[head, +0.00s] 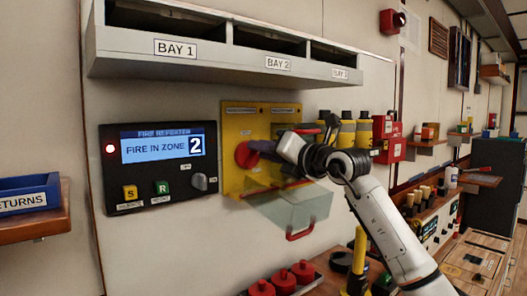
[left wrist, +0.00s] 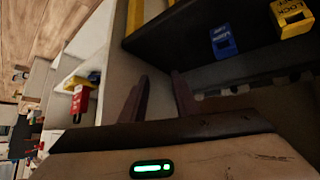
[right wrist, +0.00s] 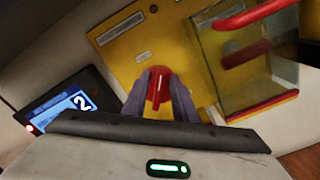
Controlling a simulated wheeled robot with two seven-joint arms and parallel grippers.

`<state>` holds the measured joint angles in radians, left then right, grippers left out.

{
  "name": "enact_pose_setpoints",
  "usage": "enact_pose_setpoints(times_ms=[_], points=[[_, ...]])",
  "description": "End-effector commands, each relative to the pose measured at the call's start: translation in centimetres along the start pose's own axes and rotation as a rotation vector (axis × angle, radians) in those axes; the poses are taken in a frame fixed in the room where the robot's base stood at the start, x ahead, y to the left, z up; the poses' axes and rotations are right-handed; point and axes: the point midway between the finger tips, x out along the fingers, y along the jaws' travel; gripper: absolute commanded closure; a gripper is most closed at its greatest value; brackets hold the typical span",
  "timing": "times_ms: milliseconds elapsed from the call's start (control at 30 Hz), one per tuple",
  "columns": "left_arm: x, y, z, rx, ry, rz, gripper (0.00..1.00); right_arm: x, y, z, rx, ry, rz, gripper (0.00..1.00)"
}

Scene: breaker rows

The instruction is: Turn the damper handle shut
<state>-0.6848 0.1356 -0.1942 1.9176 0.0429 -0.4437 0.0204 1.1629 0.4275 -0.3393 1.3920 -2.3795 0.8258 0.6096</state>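A red round damper handle (head: 247,154) sits on a yellow panel (head: 232,120) on the wall. In the right wrist view, the red handle (right wrist: 159,86) has a raised bar and lies between the fingertips. My right gripper (head: 256,148) is at the handle, its fingers (right wrist: 160,78) spread on either side of it. I see no clear grip on the bar. My left gripper (left wrist: 160,76) is open and empty, near a dark shelf. It is not in the head view.
A clear cover (head: 292,210) with a red pull juts out below the yellow panel; it also shows in the right wrist view (right wrist: 245,65). A fire repeater (head: 158,165) reading zone 2 is left of the panel. A bay shelf (head: 220,60) overhangs above. Red knobs (head: 283,279) stand below.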

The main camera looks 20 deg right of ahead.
Motion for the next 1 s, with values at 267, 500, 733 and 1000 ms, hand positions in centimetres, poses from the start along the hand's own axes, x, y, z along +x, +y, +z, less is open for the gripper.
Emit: enact_pose_setpoints(times_ms=[267,500,733,1000], points=[[0.0,0.0,-0.1,-0.001,0.001,0.000,0.72,0.0,0.0,0.0,-0.001,-0.001,0.000,0.72],[0.6,0.0,0.5,0.001,0.001,0.000,0.72,-2.2,-0.2,-0.1,-0.003,-0.004,0.001,0.72],[1.3,0.1,0.7,0.005,0.007,0.003,0.72,-6.8,-0.3,-0.1,-0.004,-0.003,-0.001,0.72],[1.6,0.7,0.8,0.008,0.005,0.013,0.72,-10.0,-0.1,-0.1,-0.001,-0.001,0.000,0.72]])
